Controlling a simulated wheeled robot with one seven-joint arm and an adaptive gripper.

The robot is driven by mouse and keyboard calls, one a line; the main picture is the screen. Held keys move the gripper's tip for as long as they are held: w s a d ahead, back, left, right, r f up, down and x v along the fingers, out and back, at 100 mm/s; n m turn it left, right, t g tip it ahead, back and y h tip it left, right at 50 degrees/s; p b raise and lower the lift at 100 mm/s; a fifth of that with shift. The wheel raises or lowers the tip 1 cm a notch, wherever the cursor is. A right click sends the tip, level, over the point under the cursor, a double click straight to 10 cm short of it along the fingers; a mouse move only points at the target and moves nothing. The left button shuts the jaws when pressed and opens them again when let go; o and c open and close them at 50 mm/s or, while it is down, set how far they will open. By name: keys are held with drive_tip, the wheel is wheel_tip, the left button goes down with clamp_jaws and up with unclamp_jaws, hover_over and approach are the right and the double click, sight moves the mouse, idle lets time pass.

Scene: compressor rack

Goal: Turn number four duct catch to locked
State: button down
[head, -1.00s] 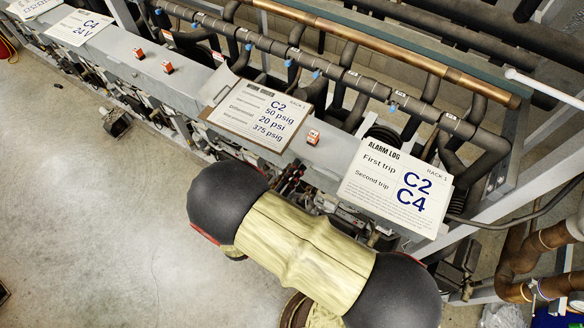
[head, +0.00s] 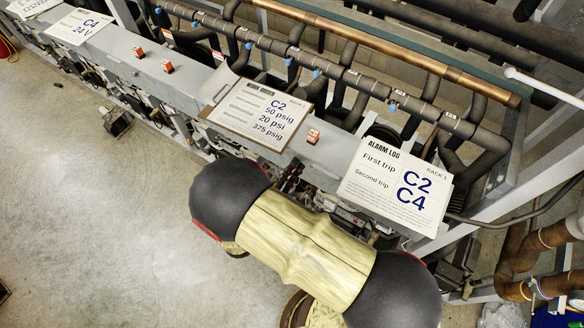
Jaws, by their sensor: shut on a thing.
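A long grey duct (head: 190,97) runs diagonally along the front of the rack. I cannot make out the number four catch or its position in the head view. My arm, with black joints and a yellow sleeve, covers the rack's lower front at centre right. My gripper does not show; the arm's far end is out of sight, so what it touches is hidden.
Small orange-and-white blocks (head: 313,136) sit on the duct. Pipes (head: 325,68) run behind. The concrete floor (head: 100,210) at left is largely clear.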

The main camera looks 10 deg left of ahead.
idle(0.4)
drive_tip(key=shift+m+b, duration=6.55)
drive_tip(key=shift+m, duration=2.45)
drive_tip(key=c, duration=1.7)
unclamp_jaws()
drive_tip(key=shift+c, duration=0.2)
drive_tip(key=shift+s, duration=0.1)
drive_tip(key=v, duration=1.2)
